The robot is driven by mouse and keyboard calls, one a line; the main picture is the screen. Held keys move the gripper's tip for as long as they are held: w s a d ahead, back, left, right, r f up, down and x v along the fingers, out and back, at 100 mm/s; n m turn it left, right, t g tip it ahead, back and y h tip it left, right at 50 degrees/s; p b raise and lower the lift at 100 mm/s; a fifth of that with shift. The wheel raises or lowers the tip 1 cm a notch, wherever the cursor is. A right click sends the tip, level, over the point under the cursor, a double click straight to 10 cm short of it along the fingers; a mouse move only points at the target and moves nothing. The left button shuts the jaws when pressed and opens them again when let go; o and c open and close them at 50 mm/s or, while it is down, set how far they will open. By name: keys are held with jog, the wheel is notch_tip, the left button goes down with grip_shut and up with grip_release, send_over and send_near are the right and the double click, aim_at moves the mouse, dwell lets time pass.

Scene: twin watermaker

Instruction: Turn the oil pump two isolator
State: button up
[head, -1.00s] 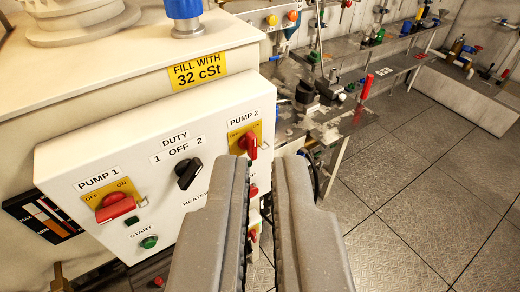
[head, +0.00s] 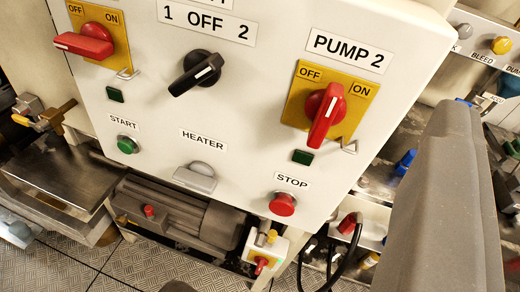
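The pump 2 isolator (head: 327,112) is a red handle on a yellow OFF/ON plate (head: 294,105), right of centre in the head view. Its handle stands roughly upright against the plate, with a white mark near its upper end. My gripper (head: 440,200) shows one large grey finger at the right, to the right of the isolator and apart from it. The other finger is out of view, except perhaps a dark tip at the bottom left edge. The fingers are wide apart, and nothing shows held.
The white panel (head: 240,110) also carries the pump 1 isolator (head: 85,42) with its handle lying sideways, a black duty selector (head: 195,72), a green start button (head: 127,145), a grey heater knob (head: 196,177) and a red stop button (head: 283,204). A grey motor (head: 180,212) lies below.

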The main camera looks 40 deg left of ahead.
aim_at(333, 105)
notch_tip(333, 105, down, 7)
jog(key=s+a+g+y, duration=0.2)
jog(key=s+a+y, duration=0.1)
jog(key=y, duration=0.1)
jog(key=shift+n, duration=0.4)
jog(key=x, duration=1.3)
jog(key=shift+w+a+f+b, duration=0.1)
jog(key=shift+w+f+b, duration=0.2)
jog(key=shift+w, duration=0.1)
grip_shut()
